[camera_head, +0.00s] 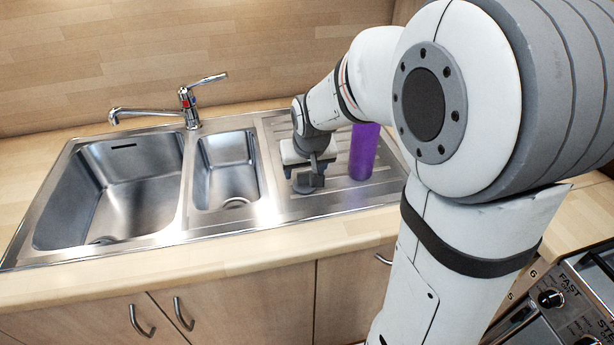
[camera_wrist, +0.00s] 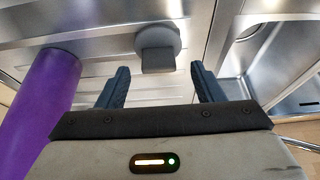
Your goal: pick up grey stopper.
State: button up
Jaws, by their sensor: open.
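The grey stopper (camera_wrist: 158,50) shows in the wrist view as a round grey disc with a squarer block on it. It lies on the ribbed metal drainboard (camera_head: 338,206), just beyond the fingertips. My gripper (camera_wrist: 160,78) is open, with one dark finger to each side of the block's line and nothing between them. In the head view my gripper (camera_head: 309,178) is low over the drainboard, and a grey shape under it is probably the stopper, partly hidden by the fingers.
A purple cylinder (camera_head: 363,152) stands upright on the drainboard right of my gripper; it is at left in the wrist view (camera_wrist: 38,108). A small basin (camera_head: 228,170) and a large basin (camera_head: 125,190) lie to the left. A tap (camera_head: 188,105) stands behind them.

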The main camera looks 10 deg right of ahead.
aim_at(305, 181)
jog(key=x, duration=0.2)
jog(key=shift+w+f, duration=0.1)
jog(key=shift+f, duration=0.25)
jog(key=shift+c, duration=0.4)
jog(key=c, duration=1)
